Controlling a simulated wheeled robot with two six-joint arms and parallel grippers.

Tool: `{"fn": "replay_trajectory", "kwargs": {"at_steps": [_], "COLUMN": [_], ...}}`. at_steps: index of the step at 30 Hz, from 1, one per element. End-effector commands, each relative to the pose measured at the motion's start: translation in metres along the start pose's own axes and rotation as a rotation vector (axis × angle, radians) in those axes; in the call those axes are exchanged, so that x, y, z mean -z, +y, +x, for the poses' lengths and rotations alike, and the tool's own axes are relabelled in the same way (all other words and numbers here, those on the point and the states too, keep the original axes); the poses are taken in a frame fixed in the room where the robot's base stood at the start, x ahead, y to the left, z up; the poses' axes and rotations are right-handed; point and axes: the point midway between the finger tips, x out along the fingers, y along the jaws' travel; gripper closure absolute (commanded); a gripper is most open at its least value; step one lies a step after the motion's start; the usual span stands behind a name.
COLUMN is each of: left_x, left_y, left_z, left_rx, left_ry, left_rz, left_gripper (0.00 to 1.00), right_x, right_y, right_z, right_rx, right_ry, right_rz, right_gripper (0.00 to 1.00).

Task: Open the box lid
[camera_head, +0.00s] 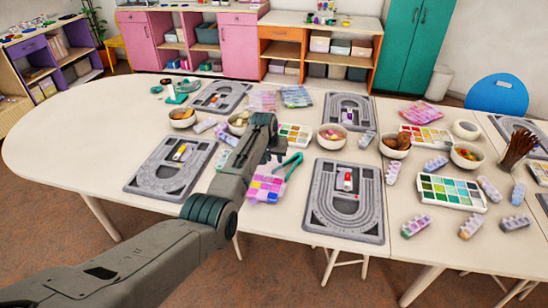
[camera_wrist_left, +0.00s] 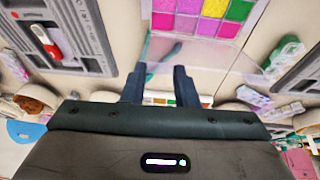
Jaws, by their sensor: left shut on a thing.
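The bead box (camera_head: 265,188) has pink, purple and yellow compartments and lies near the table's front edge, left of the middle bead board. In the left wrist view the box (camera_wrist_left: 205,12) shows at the top, with its clear lid (camera_wrist_left: 222,54) reaching from it toward my fingers. My left gripper (camera_head: 276,157) is at the far side of the box, and its fingers (camera_wrist_left: 160,84) close on the lid's edge. The lid's exact angle is hard to tell because it is transparent. My right gripper is not in view.
Teal pliers (camera_head: 289,164) lie close to the box and gripper. Grey bead boards stand left (camera_head: 172,168) and right (camera_head: 345,200) of the box. Bowls (camera_head: 333,138) and palettes (camera_head: 451,191) crowd the table (camera_head: 62,140) farther right. The table's left end is clear.

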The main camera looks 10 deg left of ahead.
Motion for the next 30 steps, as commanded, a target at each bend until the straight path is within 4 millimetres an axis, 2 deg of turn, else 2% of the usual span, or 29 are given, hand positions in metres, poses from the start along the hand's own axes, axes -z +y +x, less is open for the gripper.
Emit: {"fn": "replay_trajectory", "kwargs": {"at_steps": [8, 9, 10, 22, 26, 30], "left_x": [0.001, 0.001, 0.001, 0.001, 0.001, 0.0], "left_y": [0.001, 0.001, 0.0, 0.0, 0.0, 0.0], "left_z": [-0.001, -0.001, -0.001, -0.005, -0.018, -0.039], "left_rx": [-0.001, -0.001, -0.001, 0.0, 0.0, 0.0], "left_ry": [0.002, 0.002, 0.002, 0.001, 0.003, 0.004], "left_rz": [0.0, 0.0, 0.0, 0.0, 0.0, 0.0], "left_gripper": [1.0, 0.68, 0.63, 0.63, 0.63, 0.63], "right_x": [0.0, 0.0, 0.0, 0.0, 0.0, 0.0], "right_y": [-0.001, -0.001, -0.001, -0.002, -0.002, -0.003], "right_z": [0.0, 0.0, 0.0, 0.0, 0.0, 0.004], "right_rx": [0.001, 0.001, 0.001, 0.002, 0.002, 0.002], "right_ry": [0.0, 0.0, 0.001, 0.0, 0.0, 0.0], "right_rz": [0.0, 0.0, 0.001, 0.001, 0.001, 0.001], "right_gripper": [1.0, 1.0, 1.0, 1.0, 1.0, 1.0]}}
